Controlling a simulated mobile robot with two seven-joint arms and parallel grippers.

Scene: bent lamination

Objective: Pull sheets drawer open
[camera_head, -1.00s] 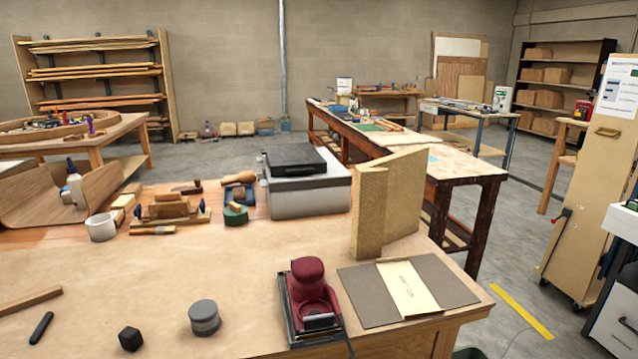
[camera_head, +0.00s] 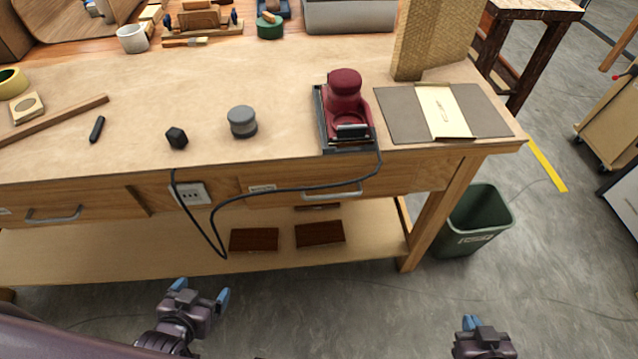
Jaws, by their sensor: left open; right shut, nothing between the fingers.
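A wooden workbench has two drawers with metal handles in its front. The right drawer (camera_head: 404,179) has a small label and a bar handle (camera_head: 332,194); a black cord hangs across it. The left drawer (camera_head: 95,210) has its own handle (camera_head: 54,215). Both look closed; I cannot read the labels to tell which is the sheets drawer. My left gripper (camera_head: 200,292) is open and empty over the floor in front of the bench. My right gripper (camera_head: 470,323) is shut and empty, low at the right. Neither touches a drawer.
A red sander (camera_head: 345,95) stands on the bench, its cord looping down by a wall-type outlet (camera_head: 190,194). A folder (camera_head: 392,113) lies beside it. A lower shelf (camera_head: 150,250) holds two brown blocks. A green bin (camera_head: 475,220) stands right of the bench leg (camera_head: 435,220).

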